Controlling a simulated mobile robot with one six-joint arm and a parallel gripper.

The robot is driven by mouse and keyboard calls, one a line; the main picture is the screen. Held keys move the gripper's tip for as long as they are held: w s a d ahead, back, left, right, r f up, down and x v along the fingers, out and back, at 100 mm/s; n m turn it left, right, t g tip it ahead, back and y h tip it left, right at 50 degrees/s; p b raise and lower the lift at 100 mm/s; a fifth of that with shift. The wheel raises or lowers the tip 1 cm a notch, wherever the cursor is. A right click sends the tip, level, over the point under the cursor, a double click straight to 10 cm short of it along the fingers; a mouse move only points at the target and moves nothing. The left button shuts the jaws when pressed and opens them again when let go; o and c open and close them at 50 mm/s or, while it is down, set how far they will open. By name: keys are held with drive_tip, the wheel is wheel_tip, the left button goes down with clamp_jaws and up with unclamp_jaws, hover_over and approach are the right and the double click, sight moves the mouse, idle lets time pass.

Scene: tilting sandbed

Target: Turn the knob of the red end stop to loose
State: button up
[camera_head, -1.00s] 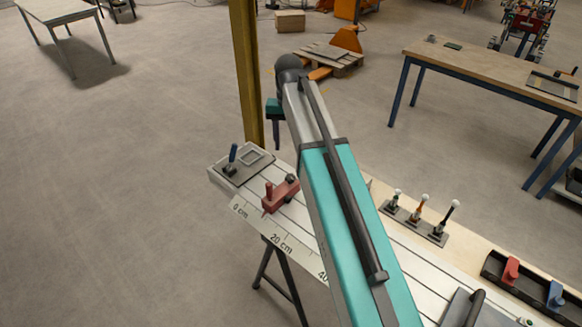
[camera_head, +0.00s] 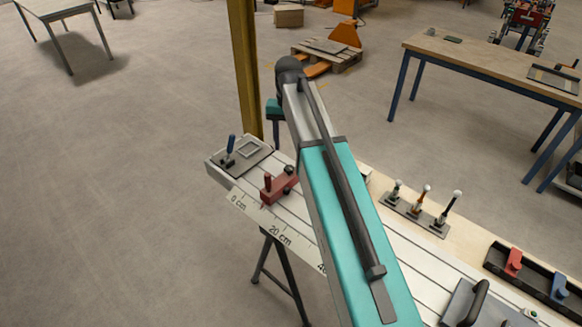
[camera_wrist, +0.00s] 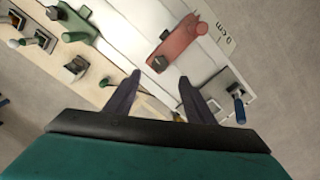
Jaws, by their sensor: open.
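The red end stop (camera_head: 279,189) sits on the slotted rail bed near the 0 cm end of the scale in the head view. It has an upright red post and a dark knob (camera_head: 290,171) at its far right end. In the wrist view the red end stop (camera_wrist: 181,41) lies beyond the fingertips, with its dark knob (camera_wrist: 158,63) at the end closer to my gripper. My gripper (camera_wrist: 157,76) is open and empty, its two dark fingers apart and not touching the end stop. In the head view my arm hides the gripper's fingers.
A plate with a blue-handled lever (camera_head: 231,150) stands at the bed's left end. Several small levers (camera_head: 422,206) stand on the wooden strip. A black tray (camera_head: 530,278) holds a red and a blue piece. A yellow post (camera_head: 245,65) rises behind the bed.

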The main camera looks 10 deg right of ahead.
sight(289, 168)
drive_tip(key=shift+f+b, duration=2.8)
drive_tip(key=shift+f, duration=1.9)
